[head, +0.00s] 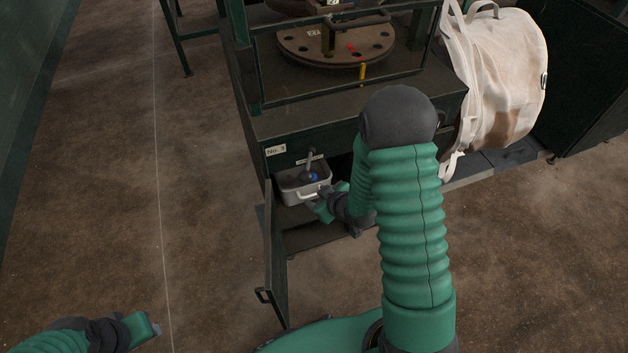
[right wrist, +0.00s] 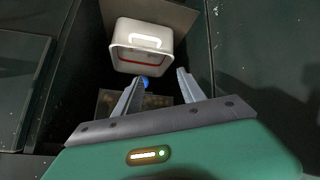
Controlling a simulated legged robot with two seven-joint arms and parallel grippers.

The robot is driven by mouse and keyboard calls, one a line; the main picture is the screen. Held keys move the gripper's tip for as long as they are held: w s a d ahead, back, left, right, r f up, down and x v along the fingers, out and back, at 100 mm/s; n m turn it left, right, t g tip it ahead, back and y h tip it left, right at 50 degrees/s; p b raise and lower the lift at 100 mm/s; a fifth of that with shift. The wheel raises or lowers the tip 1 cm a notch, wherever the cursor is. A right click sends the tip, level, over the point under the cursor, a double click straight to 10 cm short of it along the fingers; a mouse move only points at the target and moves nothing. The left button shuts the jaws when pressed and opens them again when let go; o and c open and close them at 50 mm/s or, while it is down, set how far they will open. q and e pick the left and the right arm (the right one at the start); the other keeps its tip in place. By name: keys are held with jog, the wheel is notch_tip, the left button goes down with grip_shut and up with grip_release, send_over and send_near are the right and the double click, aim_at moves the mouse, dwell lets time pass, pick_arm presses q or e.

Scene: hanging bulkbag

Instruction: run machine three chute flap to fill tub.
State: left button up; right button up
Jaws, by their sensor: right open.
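The light grey tub (head: 295,190) sits in the lower opening of the machine labelled No. 3 (head: 276,150). In the right wrist view the tub (right wrist: 143,45) shows a white handle and a red line. A grey lever (head: 311,158) stands above the tub; I cannot make out the flap itself. A small blue part (head: 314,177) shows below the lever. My right gripper (head: 316,203) is open at the tub's front right; in its wrist view the fingers (right wrist: 158,80) are apart with nothing between them. My left gripper (head: 153,328) is low at the left, its jaws unclear. The tub's fill is unclear.
A dark door (head: 275,255) hangs open left of the opening. A large white bulk bag (head: 500,75) hangs at the right. A round flanged plate (head: 335,45) sits on the machine behind a frame. Brown floor (head: 110,180) is clear at the left.

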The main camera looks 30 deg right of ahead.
notch_tip(320, 180, down, 5)
jog(key=s+d+t, duration=0.1)
jog(key=d+t, duration=0.1)
jog(key=t, duration=0.2)
jog(key=m+t, duration=0.1)
jog(key=t, duration=0.4)
send_near(314, 179)
jog(key=w+b, duration=0.2)
jog(key=w, duration=0.1)
jog(key=w+b, duration=0.2)
jog(key=w, duration=0.2)
jog(key=w+f+b, duration=0.1)
jog(key=w, duration=0.2)
jog(key=shift+w+d+b, duration=0.3)
jog(key=shift+d+b, duration=0.05)
jog(key=shift+b, duration=0.05)
jog(key=shift+w+r, duration=0.1)
jog(key=shift+w, duration=0.3)
grip_shut()
